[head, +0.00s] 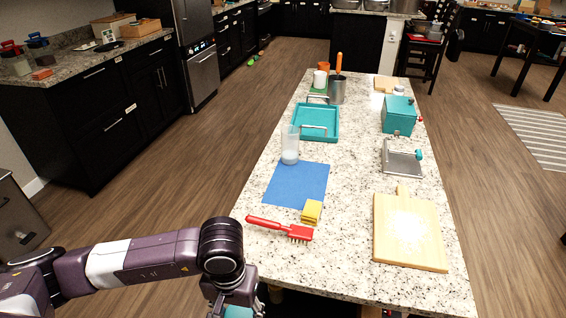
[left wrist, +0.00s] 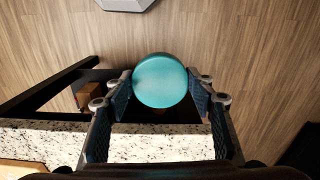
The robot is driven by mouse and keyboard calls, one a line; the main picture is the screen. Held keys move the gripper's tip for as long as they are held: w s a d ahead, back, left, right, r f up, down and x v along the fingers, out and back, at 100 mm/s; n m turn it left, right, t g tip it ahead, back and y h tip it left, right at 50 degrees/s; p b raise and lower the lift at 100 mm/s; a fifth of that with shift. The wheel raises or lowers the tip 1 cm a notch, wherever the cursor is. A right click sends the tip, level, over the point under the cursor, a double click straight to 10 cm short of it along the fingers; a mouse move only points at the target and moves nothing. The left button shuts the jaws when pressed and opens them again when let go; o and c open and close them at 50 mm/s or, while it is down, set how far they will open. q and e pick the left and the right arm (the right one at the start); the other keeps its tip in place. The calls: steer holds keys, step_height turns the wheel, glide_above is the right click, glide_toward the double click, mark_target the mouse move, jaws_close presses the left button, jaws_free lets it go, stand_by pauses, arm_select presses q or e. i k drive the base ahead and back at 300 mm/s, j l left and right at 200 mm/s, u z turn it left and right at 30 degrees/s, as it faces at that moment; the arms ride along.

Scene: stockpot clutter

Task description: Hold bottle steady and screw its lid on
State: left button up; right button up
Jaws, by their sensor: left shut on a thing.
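My left gripper (head: 234,298) is low at the near left corner of the counter, beside its edge. It is shut on a round teal thing (left wrist: 160,80), which sits between the two fingertips in the left wrist view. Only its smooth round face shows there, so I cannot tell whether it is the lid alone or the lid on a bottle. A sliver of teal (head: 238,312) shows under the gripper at the bottom of the head view. No separate bottle is clearly seen. My right gripper is not in view.
The speckled counter (head: 345,240) holds a red brush (head: 270,227), yellow sponge (head: 311,212), blue mat (head: 282,184), clear cup (head: 290,150), teal tray (head: 302,122), cutting board (head: 410,247) and teal box (head: 398,116). Its near middle is clear. Wooden floor (head: 150,205) lies left.

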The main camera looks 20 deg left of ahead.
mark_target(289, 133)
steer(key=j+z, duration=0.2)
steer(key=j, duration=0.25)
steer(key=j+z, duration=0.25)
steer(key=j, duration=0.25)
steer(key=k+j+z, duration=0.2)
steer(key=j, duration=0.25)
steer(key=k+j+z, duration=0.2)
steer(key=j, duration=0.25)
steer(key=j+z, duration=0.25)
steer(key=j, duration=0.2)
